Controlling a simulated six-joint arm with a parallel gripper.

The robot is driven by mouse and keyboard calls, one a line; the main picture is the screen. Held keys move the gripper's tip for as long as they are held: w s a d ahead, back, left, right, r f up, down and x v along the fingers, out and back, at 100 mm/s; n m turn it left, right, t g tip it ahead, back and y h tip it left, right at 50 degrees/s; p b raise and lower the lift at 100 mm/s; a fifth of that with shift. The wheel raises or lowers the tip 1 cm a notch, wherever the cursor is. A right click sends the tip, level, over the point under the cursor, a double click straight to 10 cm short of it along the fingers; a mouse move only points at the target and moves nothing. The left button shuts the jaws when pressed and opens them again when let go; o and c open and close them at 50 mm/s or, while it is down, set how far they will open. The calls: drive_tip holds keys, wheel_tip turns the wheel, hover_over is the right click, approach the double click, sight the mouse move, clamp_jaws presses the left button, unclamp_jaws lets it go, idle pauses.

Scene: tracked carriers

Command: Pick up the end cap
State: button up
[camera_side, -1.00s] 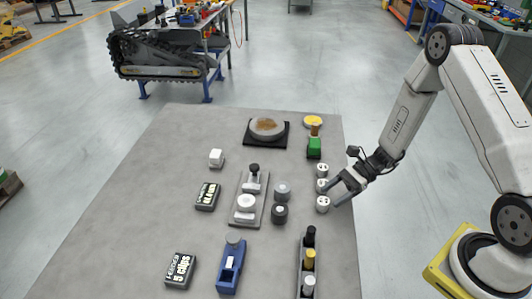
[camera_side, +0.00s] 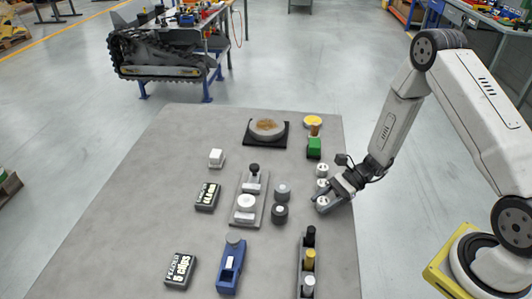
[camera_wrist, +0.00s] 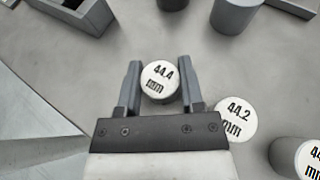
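Three white-topped end caps stand in a row at the mat's right side. In the wrist view their tops show the first end cap (camera_wrist: 160,82) marked 44.4 mm, the second end cap (camera_wrist: 236,119) marked 44.2 mm, and a third end cap (camera_wrist: 309,156) cut off by the edge. My gripper (camera_wrist: 160,85) is open, its fingers on either side of the 44.4 mm cap with narrow gaps. In the side view my gripper (camera_side: 318,200) is low at the nearest cap, which it partly hides; the farthest cap (camera_side: 322,170) shows clear.
Grey cylinders (camera_side: 280,213) stand left of the caps. A green block (camera_side: 314,148) stands behind the row. A grey plate with fittings (camera_side: 237,216) lies farther left. The mat's left part is mostly clear.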

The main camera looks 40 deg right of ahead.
clamp_jaws()
drive_tip(key=shift+r, duration=0.2)
drive_tip(key=shift+r, duration=0.9)
drive_tip(key=s+r, duration=1)
drive_tip(key=s, duration=0.4)
drive_tip(key=shift+d+r, duration=0.25)
drive_tip(key=shift+r, duration=0.15)
